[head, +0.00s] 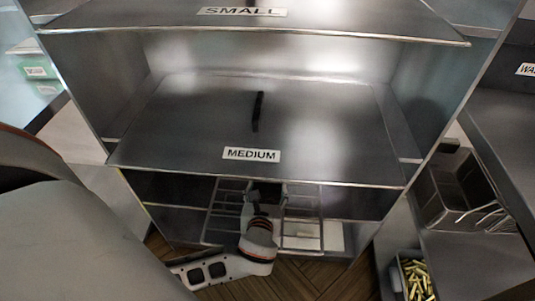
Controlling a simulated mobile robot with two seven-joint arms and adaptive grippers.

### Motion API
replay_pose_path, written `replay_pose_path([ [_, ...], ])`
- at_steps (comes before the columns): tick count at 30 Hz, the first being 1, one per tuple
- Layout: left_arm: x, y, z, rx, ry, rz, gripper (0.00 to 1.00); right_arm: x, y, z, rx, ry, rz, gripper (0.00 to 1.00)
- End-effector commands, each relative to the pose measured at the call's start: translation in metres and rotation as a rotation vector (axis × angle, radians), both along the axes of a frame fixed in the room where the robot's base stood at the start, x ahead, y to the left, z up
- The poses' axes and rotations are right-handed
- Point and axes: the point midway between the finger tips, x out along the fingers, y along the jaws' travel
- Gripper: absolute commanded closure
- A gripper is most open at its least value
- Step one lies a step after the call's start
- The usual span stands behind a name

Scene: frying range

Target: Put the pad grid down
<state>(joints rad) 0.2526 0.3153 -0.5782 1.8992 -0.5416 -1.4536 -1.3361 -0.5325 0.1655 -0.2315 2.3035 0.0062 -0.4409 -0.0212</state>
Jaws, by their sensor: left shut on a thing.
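The pad grid (302,219), a pale metal wire frame, is in the low bay of the shelf unit, under the shelf marked MEDIUM. My left gripper (264,192) reaches into this bay and is shut on the grid near its middle. The gripper and wrist hide the middle of the grid, and the MEDIUM shelf covers its far part. I cannot tell whether the grid touches the surface below it. My right gripper is not in view.
The MEDIUM shelf (190,135) overhangs my left gripper closely, and holds a dark upright handle (258,112). The SMALL shelf (350,18) is above. Wooden floor (320,280) shows in front.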

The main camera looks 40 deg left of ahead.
Motion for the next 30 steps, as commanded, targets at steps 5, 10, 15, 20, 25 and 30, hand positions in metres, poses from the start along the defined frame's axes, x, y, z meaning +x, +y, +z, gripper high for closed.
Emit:
replay_pose_path([
  [5,0.035,0.023,-0.003,0.004,0.0,0.002,0.79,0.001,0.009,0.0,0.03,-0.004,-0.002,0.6],
  [10,0.069,0.044,-0.004,0.005,0.002,0.002,0.79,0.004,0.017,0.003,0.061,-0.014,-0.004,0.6],
  [15,0.103,0.065,-0.005,0.004,0.003,0.002,0.79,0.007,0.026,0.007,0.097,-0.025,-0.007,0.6],
  [20,0.134,0.084,-0.005,0.003,0.003,0.002,0.79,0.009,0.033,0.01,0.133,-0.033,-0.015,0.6],
  [25,0.155,0.096,-0.012,0.0,0.008,0.0,0.79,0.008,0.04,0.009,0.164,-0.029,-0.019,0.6],
  [30,0.155,0.096,-0.023,0.001,0.003,0.0,0.79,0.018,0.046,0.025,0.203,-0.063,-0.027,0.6],
])
